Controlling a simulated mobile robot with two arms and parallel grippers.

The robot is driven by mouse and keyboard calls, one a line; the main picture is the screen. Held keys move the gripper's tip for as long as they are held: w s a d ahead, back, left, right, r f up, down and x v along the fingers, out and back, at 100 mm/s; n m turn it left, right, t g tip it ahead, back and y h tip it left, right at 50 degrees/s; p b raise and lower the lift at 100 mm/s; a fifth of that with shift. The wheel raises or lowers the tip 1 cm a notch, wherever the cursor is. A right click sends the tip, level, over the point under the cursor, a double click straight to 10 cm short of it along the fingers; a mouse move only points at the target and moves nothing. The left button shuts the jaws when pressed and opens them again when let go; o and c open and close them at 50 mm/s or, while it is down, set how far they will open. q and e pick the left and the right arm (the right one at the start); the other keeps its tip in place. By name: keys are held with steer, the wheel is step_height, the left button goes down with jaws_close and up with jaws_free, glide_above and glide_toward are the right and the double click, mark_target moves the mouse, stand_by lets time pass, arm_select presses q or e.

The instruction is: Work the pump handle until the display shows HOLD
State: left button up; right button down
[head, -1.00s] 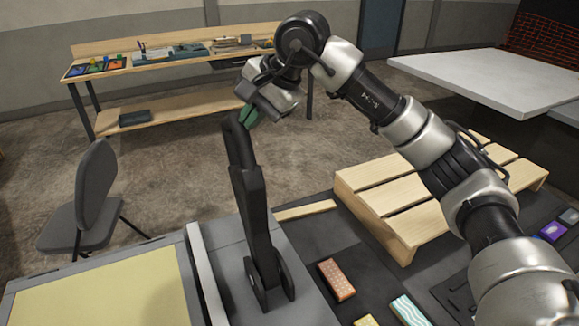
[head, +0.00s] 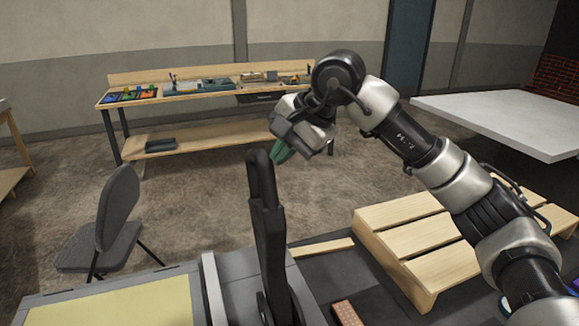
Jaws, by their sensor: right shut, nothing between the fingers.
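The pump handle (head: 268,225) is a dark, nearly upright lever at the bottom centre of the head view, leaning slightly left. It rises from a grey console (head: 240,285), and its base is cut off by the lower edge. My right gripper (head: 283,153), with green fingers, is shut and empty. It appears just right of the handle's top with a small gap between them in the picture. I cannot tell the depth between them. No display reading shows in this view. My left gripper is not in view.
A pale yellow panel (head: 120,308) lies left of the handle. A wooden pallet (head: 430,238) and an orange block (head: 346,314) are to the right. A grey chair (head: 110,225) stands left on the floor. A workbench (head: 205,92) is at the back, a white table (head: 500,122) at right.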

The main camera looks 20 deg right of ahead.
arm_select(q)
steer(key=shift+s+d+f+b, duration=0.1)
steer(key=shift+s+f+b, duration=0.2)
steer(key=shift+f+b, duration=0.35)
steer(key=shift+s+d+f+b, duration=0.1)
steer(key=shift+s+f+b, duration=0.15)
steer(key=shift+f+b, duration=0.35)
arm_select(e)
steer(key=w+v, duration=0.1)
steer(key=v, duration=1)
steer(key=shift+r, duration=0.15)
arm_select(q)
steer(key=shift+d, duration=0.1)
arm_select(e)
steer(key=shift+d, duration=0.2)
